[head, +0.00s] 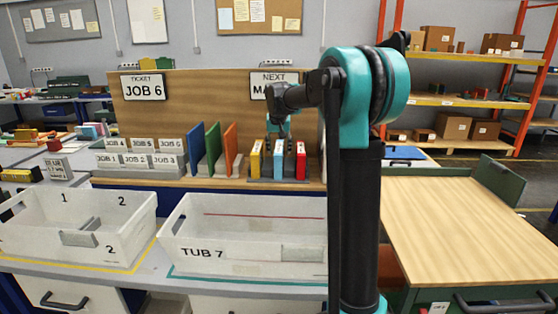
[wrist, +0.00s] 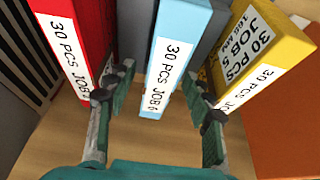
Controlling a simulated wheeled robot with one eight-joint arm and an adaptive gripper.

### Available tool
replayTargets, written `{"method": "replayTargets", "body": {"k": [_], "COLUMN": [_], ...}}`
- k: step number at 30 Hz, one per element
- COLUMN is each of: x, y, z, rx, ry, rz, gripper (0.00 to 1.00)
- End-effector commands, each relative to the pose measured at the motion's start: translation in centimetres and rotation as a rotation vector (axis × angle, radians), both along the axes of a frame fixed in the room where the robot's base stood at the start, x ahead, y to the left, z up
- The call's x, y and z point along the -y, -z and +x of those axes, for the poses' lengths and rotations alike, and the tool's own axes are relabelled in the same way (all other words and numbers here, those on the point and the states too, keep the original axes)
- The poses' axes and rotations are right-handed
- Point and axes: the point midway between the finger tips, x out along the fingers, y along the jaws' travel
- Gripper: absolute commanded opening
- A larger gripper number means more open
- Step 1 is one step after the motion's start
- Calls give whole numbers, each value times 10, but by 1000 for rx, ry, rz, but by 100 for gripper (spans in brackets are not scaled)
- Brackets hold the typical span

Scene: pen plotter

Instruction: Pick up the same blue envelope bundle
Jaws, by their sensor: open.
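The light blue envelope bundle (head: 279,163) stands upright between a yellow bundle (head: 255,162) and a red bundle (head: 301,163) on the wooden shelf. In the wrist view the blue bundle (wrist: 189,20) is in the middle, with a white label reading "30 PCS JOB 6". The red bundle (wrist: 68,12) is at left and the yellow bundle (wrist: 285,42) at right. My gripper (wrist: 160,82) is open, with one finger on each side of the blue bundle. I cannot tell whether either finger touches it. In the head view my gripper (head: 279,128) is just above the bundles.
Grey dividers (wrist: 133,25) stand close between the bundles, near the fingers. Blue, green and orange panels (head: 213,150) stand to the left. TUB 7 (head: 200,253) and another white tub (head: 30,240) sit in front. A wooden-topped table (head: 470,225) at right is clear.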

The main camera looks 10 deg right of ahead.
Motion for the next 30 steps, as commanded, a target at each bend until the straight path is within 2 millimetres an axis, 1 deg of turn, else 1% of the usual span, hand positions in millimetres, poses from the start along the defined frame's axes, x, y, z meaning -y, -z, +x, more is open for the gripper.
{"method": "replayTargets", "body": {"k": [18, 30], "x": [0, 0], "y": [4, 4], "z": [0, 0], "rx": [0, 0], "ry": [0, 0], "rz": [0, 0], "gripper": [52, 2]}}
